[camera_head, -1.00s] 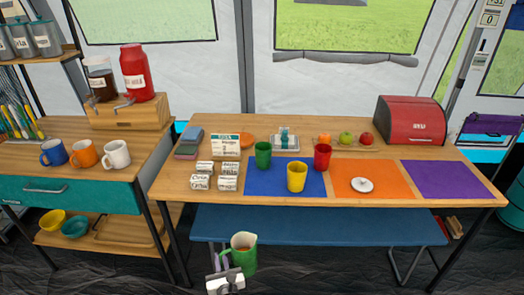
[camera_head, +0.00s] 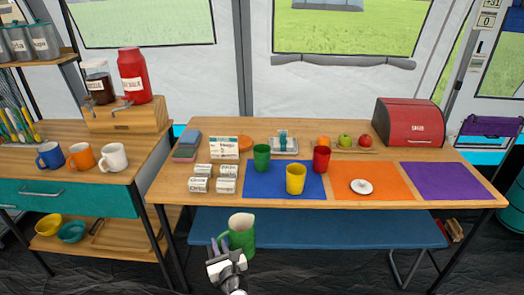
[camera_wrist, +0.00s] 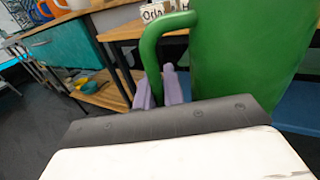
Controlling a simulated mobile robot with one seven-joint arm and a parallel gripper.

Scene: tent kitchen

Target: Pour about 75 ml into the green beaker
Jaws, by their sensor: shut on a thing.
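My gripper (camera_head: 220,252) is shut on the handle of a green jug (camera_head: 243,236). The jug is upright, in front of the table edge and above the blue bench. In the wrist view the jug (camera_wrist: 250,70) fills the right side, with its handle between the pale fingers (camera_wrist: 172,88). The green beaker (camera_head: 262,158) stands on the table at the back left corner of the blue mat (camera_head: 265,181), beyond the jug. A yellow beaker (camera_head: 295,180) and a red beaker (camera_head: 321,159) stand to its right. The liquid level in the jug cannot be made out.
Several small labelled boxes (camera_head: 199,185) stand left of the blue mat. An orange mat (camera_head: 390,190) with a white lid (camera_head: 361,186) and a bare purple mat (camera_head: 440,180) lie to the right. A red bread bin (camera_head: 410,122) is at the back right.

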